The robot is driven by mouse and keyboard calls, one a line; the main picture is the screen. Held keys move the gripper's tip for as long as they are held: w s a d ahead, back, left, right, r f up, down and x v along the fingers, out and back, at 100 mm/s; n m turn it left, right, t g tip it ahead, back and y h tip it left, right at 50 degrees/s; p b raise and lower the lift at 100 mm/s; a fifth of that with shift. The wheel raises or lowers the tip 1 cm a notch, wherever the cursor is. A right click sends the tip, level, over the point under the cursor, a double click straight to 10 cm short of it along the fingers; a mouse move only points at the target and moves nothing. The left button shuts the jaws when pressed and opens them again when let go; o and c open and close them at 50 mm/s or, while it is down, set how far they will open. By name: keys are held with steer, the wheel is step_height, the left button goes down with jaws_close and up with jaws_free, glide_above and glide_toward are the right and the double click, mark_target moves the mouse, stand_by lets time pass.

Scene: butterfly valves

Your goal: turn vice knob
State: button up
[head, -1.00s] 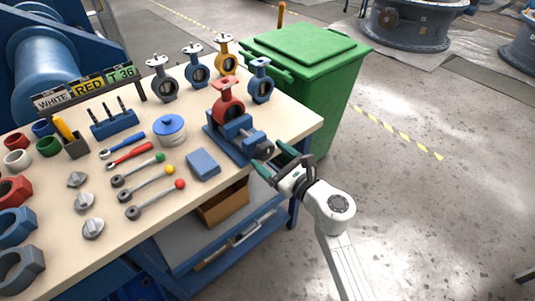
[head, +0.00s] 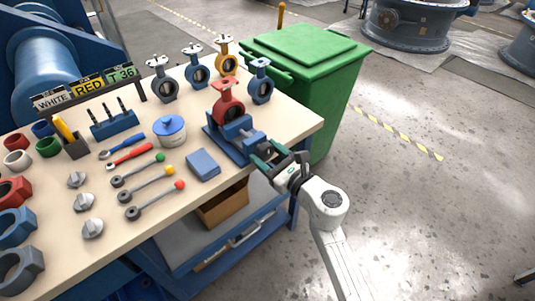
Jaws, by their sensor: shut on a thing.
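A blue vice (head: 237,137) stands at the right front edge of the workbench and holds a red butterfly valve (head: 228,103) upright. The vice's knob is at its near end, facing the bench edge, and is largely hidden by my fingers. My gripper (head: 272,153), with dark green fingers, reaches in from the lower right and is shut on the knob. My pale arm runs down over the floor in front of the bench.
Other valves (head: 197,74) stand along the back of the bench. A green bin (head: 306,72) stands behind the bench.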

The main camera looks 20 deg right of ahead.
steer(key=shift+m+p, duration=0.35)
steer(key=shift+m, duration=0.15)
steer(key=shift+c, duration=0.4)
